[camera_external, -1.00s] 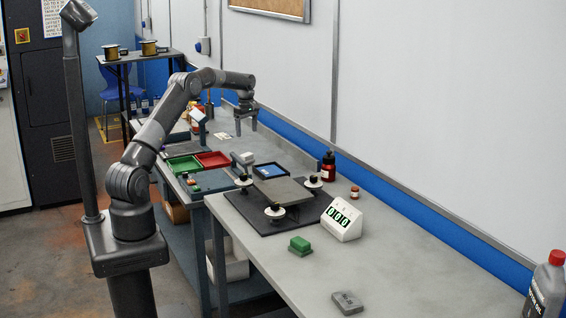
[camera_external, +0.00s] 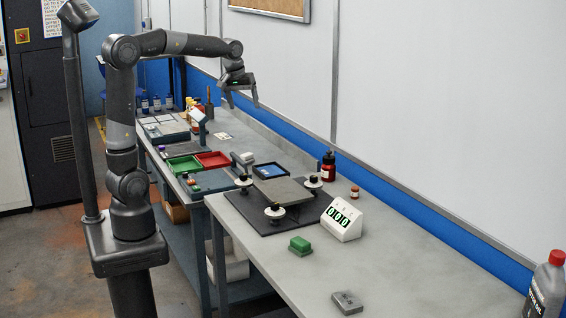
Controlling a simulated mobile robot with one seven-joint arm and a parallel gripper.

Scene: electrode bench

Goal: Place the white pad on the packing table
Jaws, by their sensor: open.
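My gripper (camera_external: 243,103) is open and empty, with its fingers pointing down, held high above the bench in front of the white wall. I cannot make out for certain which thing is the white pad. A flat pale piece (camera_external: 223,136) lies farther back on the bench. Which surface is the packing table is not clear; a long grey bench (camera_external: 400,255) runs along the wall.
Green (camera_external: 183,165) and red (camera_external: 212,159) trays lie mid-bench. A grey plate (camera_external: 284,191) with white-based knobs is nearer, beside a digital display (camera_external: 342,220). A green block (camera_external: 300,244) and grey block (camera_external: 347,302) are in front. A red bottle (camera_external: 328,167) stands by the wall.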

